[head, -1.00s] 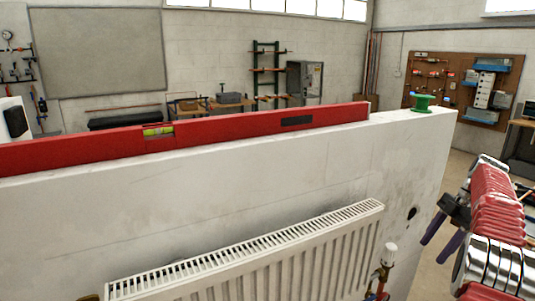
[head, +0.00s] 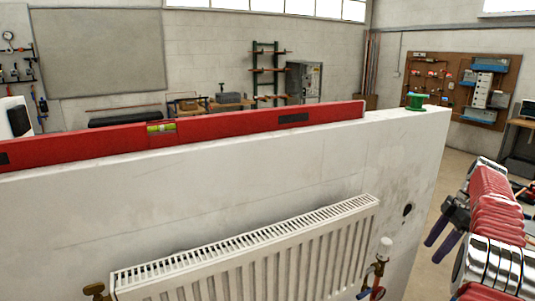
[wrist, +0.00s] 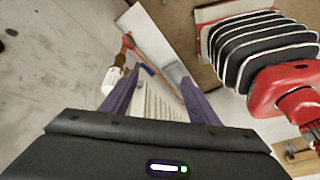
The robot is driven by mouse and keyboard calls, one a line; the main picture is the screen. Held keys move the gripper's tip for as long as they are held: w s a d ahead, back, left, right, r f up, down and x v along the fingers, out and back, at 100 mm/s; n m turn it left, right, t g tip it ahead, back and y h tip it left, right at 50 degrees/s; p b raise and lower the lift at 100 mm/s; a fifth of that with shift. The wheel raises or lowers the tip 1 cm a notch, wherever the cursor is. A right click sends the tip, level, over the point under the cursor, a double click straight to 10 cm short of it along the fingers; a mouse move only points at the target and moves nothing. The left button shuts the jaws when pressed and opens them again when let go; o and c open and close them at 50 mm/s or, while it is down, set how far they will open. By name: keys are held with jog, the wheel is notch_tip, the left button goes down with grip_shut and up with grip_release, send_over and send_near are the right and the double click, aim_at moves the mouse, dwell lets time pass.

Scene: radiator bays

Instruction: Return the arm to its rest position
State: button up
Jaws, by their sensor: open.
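My gripper (head: 437,241) hangs at the right of the head view, beyond the right end of the white wall. Its two purple fingers point down and are apart. In the wrist view my gripper (wrist: 156,82) also shows open, with nothing held between the fingers. The white radiator (wrist: 155,102) and the top of the wall lie beyond it there. My red ribbed arm fills the right edge of the head view.
The low white wall (head: 300,165) crosses the front, with a radiator (head: 250,255) on its face. A red spirit level (head: 225,126) and a green spool (head: 416,101) lie on its top. A pipe valve (head: 378,268) stands near the radiator's right end. Open floor (head: 452,180) lies right of the wall.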

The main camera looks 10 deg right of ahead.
notch_tip(320, 180, down, 4)
jog(key=m, duration=0.4)
jog(key=s+a+r+m+t+h, duration=0.1)
jog(key=s+a+r+m, duration=0.2)
jog(key=s+a, duration=0.5)
jog(key=s+a+r+m+t+h, duration=0.1)
jog(key=s+a, duration=0.7)
jog(key=a, duration=1.3)
jog(key=s+a+r+m+t+h, duration=0.2)
jog(key=s+a+r+m, duration=0.3)
jog(key=s+a, duration=0.4)
jog(key=shift+a+r+t, duration=0.35)
jog(key=shift+a+t, duration=0.05)
jog(key=shift+a, duration=2.7)
